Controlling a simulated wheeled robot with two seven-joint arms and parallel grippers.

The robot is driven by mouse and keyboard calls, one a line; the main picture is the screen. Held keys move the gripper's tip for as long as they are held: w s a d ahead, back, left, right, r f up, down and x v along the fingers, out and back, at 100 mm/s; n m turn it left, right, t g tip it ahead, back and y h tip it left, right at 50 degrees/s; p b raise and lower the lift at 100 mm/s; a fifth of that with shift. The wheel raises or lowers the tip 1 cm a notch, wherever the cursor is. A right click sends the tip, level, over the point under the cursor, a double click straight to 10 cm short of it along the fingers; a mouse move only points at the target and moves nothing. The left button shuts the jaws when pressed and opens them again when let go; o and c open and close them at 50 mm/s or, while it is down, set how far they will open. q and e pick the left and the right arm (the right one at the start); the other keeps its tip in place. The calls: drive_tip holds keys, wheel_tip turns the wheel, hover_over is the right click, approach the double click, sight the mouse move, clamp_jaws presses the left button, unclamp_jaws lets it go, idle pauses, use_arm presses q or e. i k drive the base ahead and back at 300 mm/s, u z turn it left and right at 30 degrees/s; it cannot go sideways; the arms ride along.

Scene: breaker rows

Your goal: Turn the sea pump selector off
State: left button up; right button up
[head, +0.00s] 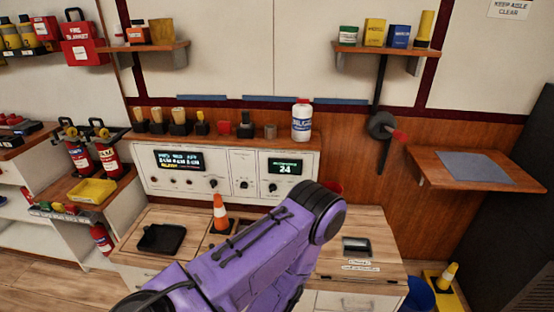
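A white control panel (325,160) stands at the back of the wooden counter. It has a left display (180,161) with several lines of text and a right display (285,167) reading 24. Black knobs sit below: a left knob (213,183), a middle knob (243,184) and a right knob (272,188). Their labels are too small to read, so I cannot tell which is the sea pump selector. A purple arm of mine crosses the lower middle, in front of the counter, its black round joint right of the panel's lower edge. Neither gripper is visible.
An orange cone (220,213) stands below the panel. A black tray (161,238) lies on the counter's left. A white bottle (301,120) and several small items stand on the panel's top ledge. A red-tipped lever (397,135) is on the wall. A side shelf (470,170) juts out right.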

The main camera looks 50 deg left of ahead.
sight(272, 187)
drive_tip(key=u, duration=0.65)
drive_tip(key=i, duration=1.1)
drive_tip(key=u, duration=0.3)
